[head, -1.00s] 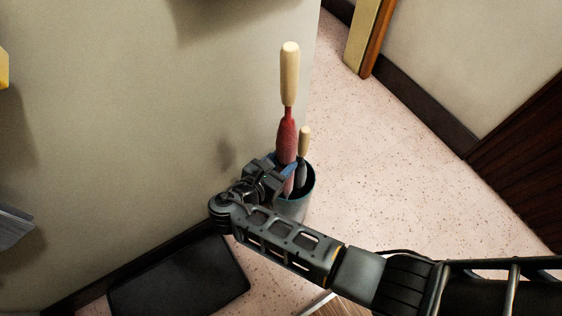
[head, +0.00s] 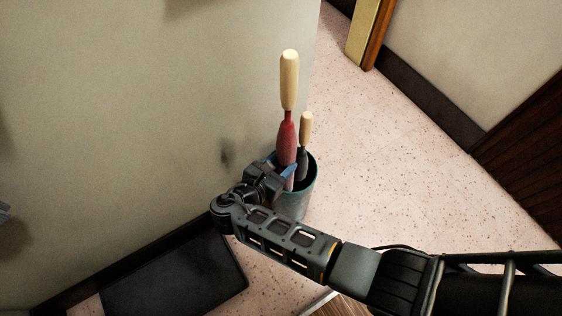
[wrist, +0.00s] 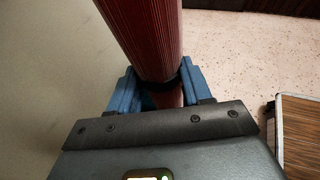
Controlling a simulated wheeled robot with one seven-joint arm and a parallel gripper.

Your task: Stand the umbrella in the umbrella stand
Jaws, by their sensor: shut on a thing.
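A red umbrella (head: 287,139) with a pale wooden handle stands nearly upright in the head view. Its lower part is inside or just behind the rim of the grey-green umbrella stand (head: 293,206); my gripper hides part of this. My gripper (head: 287,172) is shut on the red umbrella at the stand's rim. In the wrist view the blue fingers (wrist: 158,92) close around the umbrella's red shaft (wrist: 148,35). A second, dark umbrella (head: 303,160) with a pale handle stands in the stand, just right of the red one. The red umbrella's tip is hidden.
A beige wall (head: 130,110) rises close behind and left of the stand. A black tray or mat (head: 175,280) lies on the floor at lower left. Speckled floor (head: 390,170) is open to the right. A wood-topped piece (wrist: 299,130) shows at right in the wrist view.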

